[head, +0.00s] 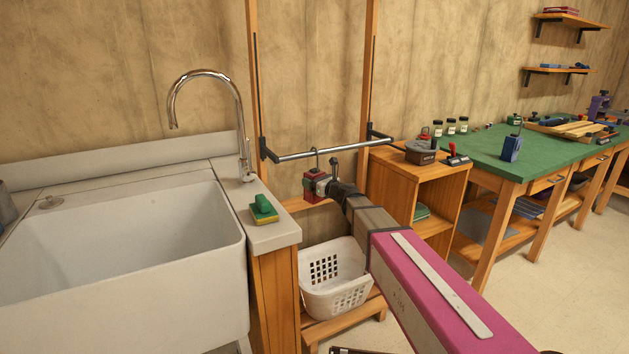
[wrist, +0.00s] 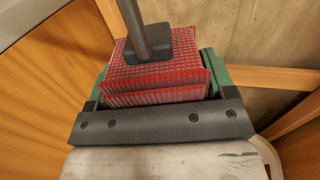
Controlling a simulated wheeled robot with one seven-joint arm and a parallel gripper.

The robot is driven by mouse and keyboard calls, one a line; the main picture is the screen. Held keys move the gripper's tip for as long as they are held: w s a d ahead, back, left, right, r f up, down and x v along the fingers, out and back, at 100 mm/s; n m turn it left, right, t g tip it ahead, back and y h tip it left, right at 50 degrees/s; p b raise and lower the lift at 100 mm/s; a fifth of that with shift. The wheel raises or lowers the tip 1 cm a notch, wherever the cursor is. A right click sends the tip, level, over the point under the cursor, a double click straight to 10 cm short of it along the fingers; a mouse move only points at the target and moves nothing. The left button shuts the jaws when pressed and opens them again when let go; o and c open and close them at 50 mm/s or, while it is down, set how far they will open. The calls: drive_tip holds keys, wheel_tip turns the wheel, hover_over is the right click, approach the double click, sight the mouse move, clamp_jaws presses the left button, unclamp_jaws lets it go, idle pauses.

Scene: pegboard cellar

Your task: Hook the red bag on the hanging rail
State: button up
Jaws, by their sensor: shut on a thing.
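My gripper (head: 322,186) is shut on the red bag (head: 313,191), which it holds upright just below the hanging rail (head: 325,151). In the wrist view, the bag's red textured body (wrist: 155,80) sits between green finger parts. A dark block and grey stem rise from the bag's top. In the head view, a thin dark hook (head: 317,157) stands above the bag and reaches the rail's height. I cannot tell whether the hook is over the rail, touching it or apart from it. The hook's upper end is out of the wrist view.
A white basket (head: 335,283) stands low beneath the rail. A sink (head: 120,240) with a tap (head: 240,115) and a green-yellow sponge (head: 263,210) is at left. A wooden cabinet (head: 440,185) and green-topped bench (head: 490,150) stand at right. Wooden posts flank the rail.

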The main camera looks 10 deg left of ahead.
drive_tip(key=o, duration=1)
drive_tip(key=v, duration=1)
drive_tip(key=s+d+f+n+g+h, duration=0.65)
drive_tip(key=s+d+f+n, duration=0.6)
drive_tip(key=f+n, duration=0.4)
drive_tip(key=s+d+f+n+g+h, duration=0.2)
drive_tip(key=s+d+f+n+h, duration=0.1)
drive_tip(key=d, duration=0.5)
drive_tip(key=s+d+f+n+g+h, duration=0.3)
drive_tip(key=s+d+f+n+h, duration=0.1)
drive_tip(key=s+d+n, duration=0.2)
drive_tip(key=s+d, duration=0.1)
drive_tip(key=d, duration=0.1)
drive_tip(key=shift+d, duration=0.4)
drive_tip(key=shift+h, duration=0.25)
